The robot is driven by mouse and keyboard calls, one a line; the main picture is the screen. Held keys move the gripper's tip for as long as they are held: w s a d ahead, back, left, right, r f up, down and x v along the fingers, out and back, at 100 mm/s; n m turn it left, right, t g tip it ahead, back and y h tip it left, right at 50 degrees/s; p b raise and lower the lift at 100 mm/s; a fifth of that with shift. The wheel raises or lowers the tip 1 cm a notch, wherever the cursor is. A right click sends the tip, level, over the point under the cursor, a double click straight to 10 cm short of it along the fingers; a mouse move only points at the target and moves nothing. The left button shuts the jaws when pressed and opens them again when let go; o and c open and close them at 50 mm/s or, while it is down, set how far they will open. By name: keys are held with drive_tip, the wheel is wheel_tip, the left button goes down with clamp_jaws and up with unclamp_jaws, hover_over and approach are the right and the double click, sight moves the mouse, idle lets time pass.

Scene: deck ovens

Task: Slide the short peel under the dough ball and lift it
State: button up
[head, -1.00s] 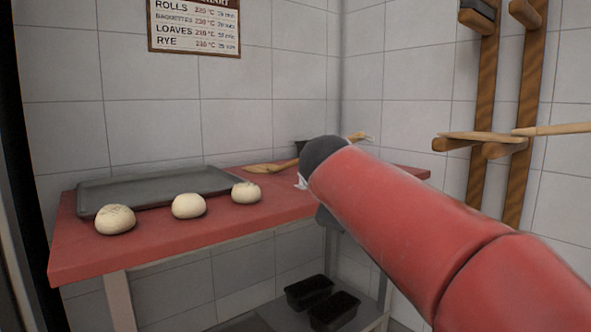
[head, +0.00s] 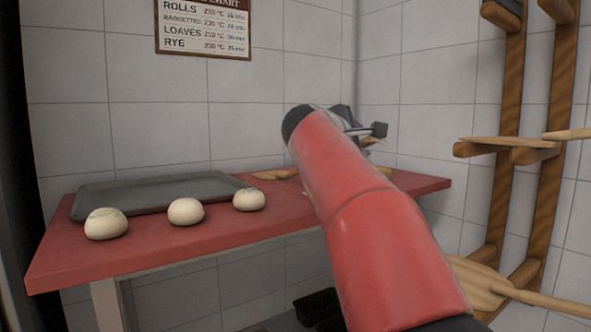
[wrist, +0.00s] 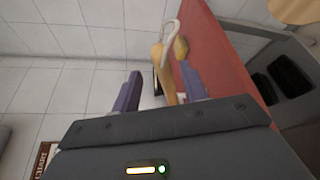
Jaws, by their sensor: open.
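Three pale round dough balls sit in a row along the table's front: left (head: 106,223), middle (head: 186,211) and right (head: 249,199). A wooden tool (head: 275,174), possibly the short peel, lies at the table's back, partly hidden by my arm. In the wrist view, a wooden piece (wrist: 169,86) shows between my fingers; I cannot tell whether they touch it. My gripper (head: 366,131) is open above the table's right end, well right of the dough balls. Its two fingers stand apart in the wrist view (wrist: 160,88).
A dark tray (head: 150,193) lies behind the dough balls on the red table (head: 150,250). A wooden wall rack (head: 510,90) at right holds peels, including a broad one (head: 475,277) low down. Tiled walls close the corner.

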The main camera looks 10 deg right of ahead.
drive_tip(key=shift+w+d, duration=0.3)
drive_tip(key=shift+f+p+x, duration=0.2)
drive_tip(key=shift+x, duration=1.15)
drive_tip(key=shift+f+p+x, duration=0.2)
drive_tip(key=shift+f+x, duration=0.05)
drive_tip(key=shift+x, duration=1.05)
drive_tip(key=shift+w+a, duration=0.15)
drive_tip(key=shift+a, duration=0.05)
drive_tip(key=shift+c, duration=0.3)
clamp_jaws()
